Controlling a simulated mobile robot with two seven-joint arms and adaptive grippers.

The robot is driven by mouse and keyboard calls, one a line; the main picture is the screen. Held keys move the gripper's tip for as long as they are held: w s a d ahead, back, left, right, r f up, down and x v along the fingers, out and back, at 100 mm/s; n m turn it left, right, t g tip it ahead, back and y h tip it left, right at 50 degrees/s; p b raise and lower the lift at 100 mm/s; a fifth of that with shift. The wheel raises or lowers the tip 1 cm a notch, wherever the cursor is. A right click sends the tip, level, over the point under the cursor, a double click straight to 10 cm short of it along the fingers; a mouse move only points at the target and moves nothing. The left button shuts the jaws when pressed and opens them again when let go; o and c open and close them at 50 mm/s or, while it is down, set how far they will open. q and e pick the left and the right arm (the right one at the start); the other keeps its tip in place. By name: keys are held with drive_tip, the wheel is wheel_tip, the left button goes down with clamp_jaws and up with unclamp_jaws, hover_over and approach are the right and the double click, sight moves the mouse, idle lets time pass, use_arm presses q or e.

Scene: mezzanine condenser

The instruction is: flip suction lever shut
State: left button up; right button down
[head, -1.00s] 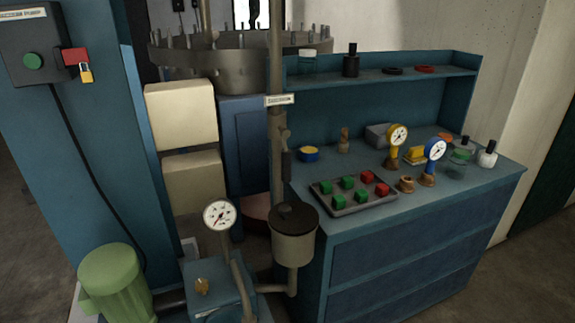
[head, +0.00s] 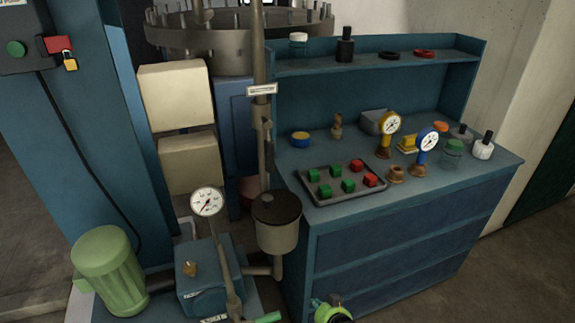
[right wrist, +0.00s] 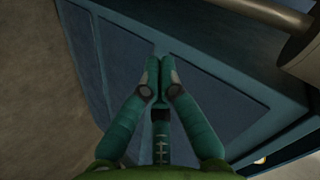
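A vertical grey pipe (head: 261,125) rises in the middle of the head view, with a white label tag (head: 262,89) too small to read. A dark lever handle (head: 268,152) hangs along this pipe below the tag, roughly parallel to it; I take it as the suction lever. My right gripper shows in the right wrist view (right wrist: 159,66), its teal fingers drawn together at the tips with nothing visible between them. In the head view only a green part of my right arm's end shows at the bottom edge, well below the lever. My left gripper is not in view.
A lidded pot (head: 277,232) and a pressure gauge (head: 207,202) stand below the lever. A green motor (head: 108,268) is at lower left. The blue bench (head: 410,195) to the right bears a tray (head: 340,197) of red and green blocks, gauges and bottles.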

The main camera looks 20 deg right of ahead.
sight(269, 147)
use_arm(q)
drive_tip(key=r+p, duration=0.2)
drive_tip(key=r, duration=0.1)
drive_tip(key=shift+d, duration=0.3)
use_arm(e)
drive_tip(key=w+r+m+t, duration=0.2)
drive_tip(key=w+r, duration=0.1)
drive_tip(key=r, duration=0.9)
drive_tip(key=w+d+r+m+t, duration=0.1)
drive_tip(key=w+r+m+t, duration=0.2)
drive_tip(key=r, duration=1)
drive_tip(key=w+d+r+m+t, duration=0.1)
drive_tip(key=w+r, duration=0.3)
drive_tip(key=r, duration=0.8)
drive_tip(key=shift+w+d+r+m+t+y, duration=0.2)
drive_tip(key=shift+w+m+t+y, duration=0.2)
drive_tip(key=shift+m+t, duration=0.45)
use_arm(q)
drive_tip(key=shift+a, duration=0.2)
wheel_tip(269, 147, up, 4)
drive_tip(key=p, duration=0.4)
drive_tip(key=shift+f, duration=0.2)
use_arm(e)
drive_tip(key=w+a, duration=0.5)
drive_tip(key=w, duration=0.5)
drive_tip(key=shift+w, duration=0.3)
drive_tip(key=shift+d+f, duration=0.15)
